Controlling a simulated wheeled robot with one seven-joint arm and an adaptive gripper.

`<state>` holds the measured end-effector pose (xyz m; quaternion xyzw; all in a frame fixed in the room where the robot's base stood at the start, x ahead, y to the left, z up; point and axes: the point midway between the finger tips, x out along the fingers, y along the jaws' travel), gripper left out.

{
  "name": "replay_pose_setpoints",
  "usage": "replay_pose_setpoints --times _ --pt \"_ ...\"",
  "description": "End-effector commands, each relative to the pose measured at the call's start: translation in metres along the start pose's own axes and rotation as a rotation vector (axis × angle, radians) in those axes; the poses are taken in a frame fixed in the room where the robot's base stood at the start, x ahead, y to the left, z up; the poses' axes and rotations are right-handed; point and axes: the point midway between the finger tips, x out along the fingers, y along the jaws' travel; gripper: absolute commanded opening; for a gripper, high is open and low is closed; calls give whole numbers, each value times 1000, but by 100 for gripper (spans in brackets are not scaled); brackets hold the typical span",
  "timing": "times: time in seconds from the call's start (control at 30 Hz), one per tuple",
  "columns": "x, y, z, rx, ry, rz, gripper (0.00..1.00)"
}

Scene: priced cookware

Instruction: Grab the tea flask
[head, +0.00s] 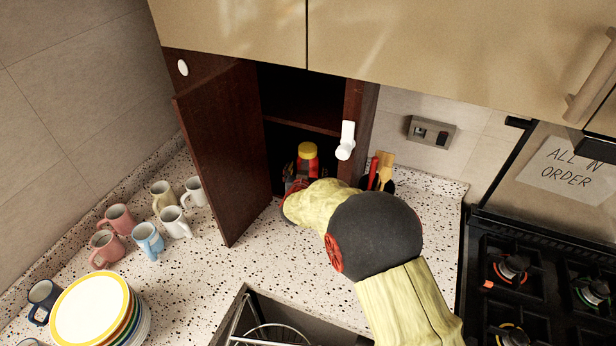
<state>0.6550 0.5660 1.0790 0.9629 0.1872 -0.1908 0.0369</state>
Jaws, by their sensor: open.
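A container with a yellow lid (307,150) and a reddish band below it stands inside the dark wooden cabinet (228,160). It may be the tea flask, but I cannot read any label. Its lower part is hidden behind my arm and gripper. My gripper (296,184) is at the cabinet opening, just in front of and below this container. It is open, but its fingers are small and partly hidden by my wrist. I cannot tell whether they touch the container.
The cabinet door stands open at left. Several mugs (148,238) and stacked plates (92,308) are on the speckled counter. Utensils (382,170) stand right of the cabinet. A sink (250,318) lies in front, a gas stove (530,275) at right. Upper cupboards (420,45) overhang.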

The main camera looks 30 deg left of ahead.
Motion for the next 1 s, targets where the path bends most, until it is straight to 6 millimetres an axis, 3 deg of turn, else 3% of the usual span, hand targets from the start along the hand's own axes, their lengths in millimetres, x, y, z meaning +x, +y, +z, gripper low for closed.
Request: replay_pose_setpoints --times 0.2,0.47,1.0 --pt "20 -1 1 -1 -1 -1 76" --pt "22 0 1 -1 -1 -1 76" --pt "21 0 1 -1 -2 -1 45"
